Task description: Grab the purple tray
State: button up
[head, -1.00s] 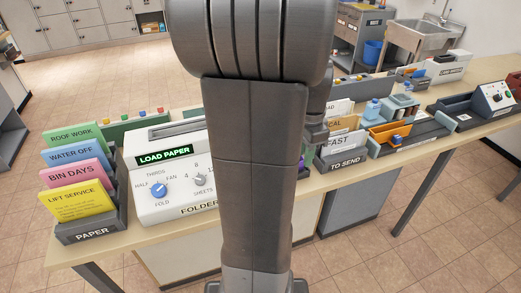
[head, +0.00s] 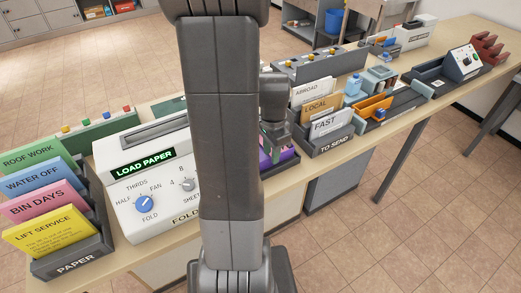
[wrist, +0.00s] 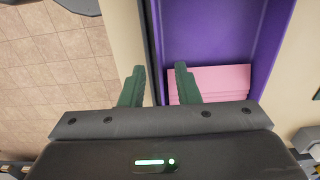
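The purple tray (wrist: 205,40) fills the upper middle of the wrist view, with pink paper (wrist: 215,80) lying in it. In the head view the tray (head: 284,156) is mostly hidden behind my arm, and only a piece of it shows between the folder machine and the TO SEND rack. My gripper (wrist: 160,68) is open, with green fingers apart. In the wrist view one finger appears outside the tray's dark side edge and the other over its inside. I cannot tell whether they touch it. The gripper also shows in the head view (head: 273,148), partly hidden by my arm.
The folder machine (head: 148,165) and the PAPER rack (head: 73,262) with coloured sheets stand left of my arm. The TO SEND rack (head: 327,143) with envelopes stands close on the right. The floor in front of the table is clear.

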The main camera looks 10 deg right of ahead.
jog(key=shift+d+f, duration=0.1)
jog(key=shift+f, duration=1.55)
grip_shut()
jog(key=shift+r, duration=0.15)
